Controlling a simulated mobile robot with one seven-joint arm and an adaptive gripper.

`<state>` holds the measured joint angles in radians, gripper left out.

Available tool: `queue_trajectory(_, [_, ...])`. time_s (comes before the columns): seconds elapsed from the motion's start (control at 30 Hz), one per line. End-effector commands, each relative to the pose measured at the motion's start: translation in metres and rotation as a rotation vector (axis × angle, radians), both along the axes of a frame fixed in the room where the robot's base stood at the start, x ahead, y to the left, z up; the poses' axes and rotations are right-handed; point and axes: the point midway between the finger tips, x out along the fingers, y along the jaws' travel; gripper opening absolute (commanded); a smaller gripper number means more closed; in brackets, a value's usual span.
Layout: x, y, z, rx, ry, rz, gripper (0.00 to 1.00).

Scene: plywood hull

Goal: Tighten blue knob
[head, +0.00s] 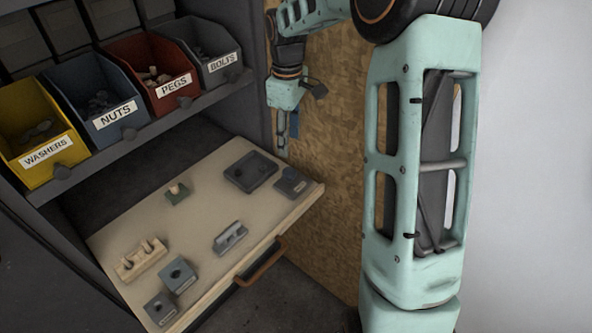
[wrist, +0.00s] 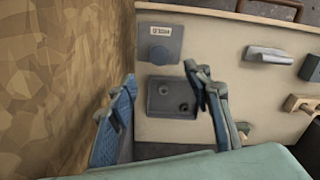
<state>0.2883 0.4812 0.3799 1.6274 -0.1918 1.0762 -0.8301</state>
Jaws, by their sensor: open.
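My gripper (head: 287,140) hangs above the drawer's right side, beside the plywood wall. In the wrist view, my gripper (wrist: 162,80) is open and empty, with its fingers spread either side of a dark tray. The knob lies beyond the fingertips, apart from them.
The dark tray (head: 237,176) with round pieces lies next to the knob plate. The plywood wall (head: 335,170) stands close on the right. The drawer (head: 205,215) also bears a metal bracket (head: 229,238), a peg block (head: 141,260) and small fixtures. Labelled bins (head: 98,100) stand above.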

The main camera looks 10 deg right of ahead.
Motion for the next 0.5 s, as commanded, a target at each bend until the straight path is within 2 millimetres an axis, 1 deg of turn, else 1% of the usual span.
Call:
queue_trajectory(0.07, [0.001, 0.000, 0.000, -0.003, -0.004, 0.042, 0.46])
queue_trajectory(0.17, [0.001, 0.001, -0.006, -0.004, -0.006, 0.059, 0.46])
queue_trajectory(0.27, [0.000, 0.001, -0.020, -0.004, -0.002, 0.058, 0.46])
queue_trajectory(0.5, [0.000, 0.001, -0.067, -0.003, -0.002, 0.056, 0.46])
